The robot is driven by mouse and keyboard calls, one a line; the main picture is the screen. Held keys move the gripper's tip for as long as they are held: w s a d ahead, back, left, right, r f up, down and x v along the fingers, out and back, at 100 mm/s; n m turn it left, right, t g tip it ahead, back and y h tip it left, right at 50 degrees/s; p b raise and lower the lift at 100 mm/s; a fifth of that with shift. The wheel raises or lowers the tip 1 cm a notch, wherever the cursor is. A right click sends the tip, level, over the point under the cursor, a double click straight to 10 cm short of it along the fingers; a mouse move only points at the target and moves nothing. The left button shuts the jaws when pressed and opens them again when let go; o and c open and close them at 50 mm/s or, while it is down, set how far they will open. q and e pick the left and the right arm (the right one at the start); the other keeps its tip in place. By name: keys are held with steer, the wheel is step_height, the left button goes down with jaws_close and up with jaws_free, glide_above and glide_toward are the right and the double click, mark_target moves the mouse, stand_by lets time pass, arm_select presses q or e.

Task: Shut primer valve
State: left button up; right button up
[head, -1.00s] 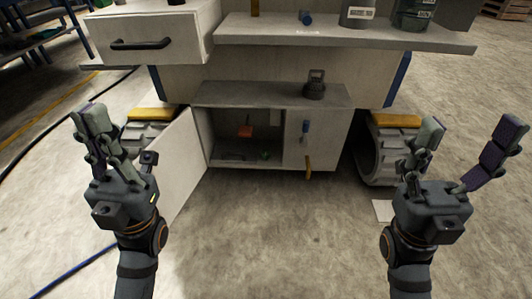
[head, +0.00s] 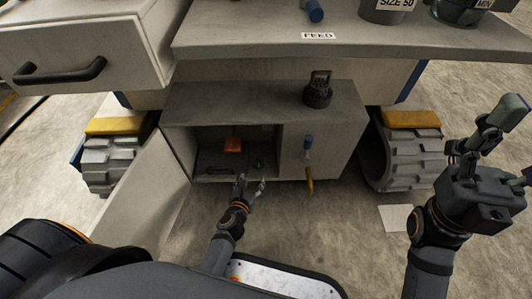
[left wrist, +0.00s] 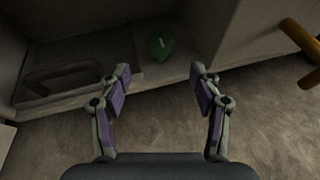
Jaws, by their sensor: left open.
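No part carries a readable primer valve label. A yellow lever (head: 309,180) hangs low on the right front panel of the low cabinet; it also shows in the left wrist view (left wrist: 298,38). A blue handle (head: 308,143) sits above it. Inside the open compartment are an orange piece (head: 233,145) and a small green piece (head: 258,164), also in the left wrist view (left wrist: 160,46). My left gripper (head: 251,182) is open and empty before the compartment's lower edge, left of the yellow lever. My right gripper (head: 512,140) is raised at the right, open and empty.
The cabinet door (head: 140,195) stands open at the left. A dark weight-like object (head: 318,90) stands on the cabinet top (head: 240,100). A shelf (head: 400,40) marked FEED overhangs it. Tracked wheels (head: 407,150) flank the cabinet. A drawer (head: 75,45) juts out at upper left.

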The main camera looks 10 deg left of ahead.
mark_target(257, 167)
arm_select(q)
steer(key=b+x, duration=0.3)
steer(key=x, duration=0.7)
steer(key=shift+w+b, duration=0.15)
steer(key=shift+b, duration=0.15)
steer(key=shift+c, duration=0.3)
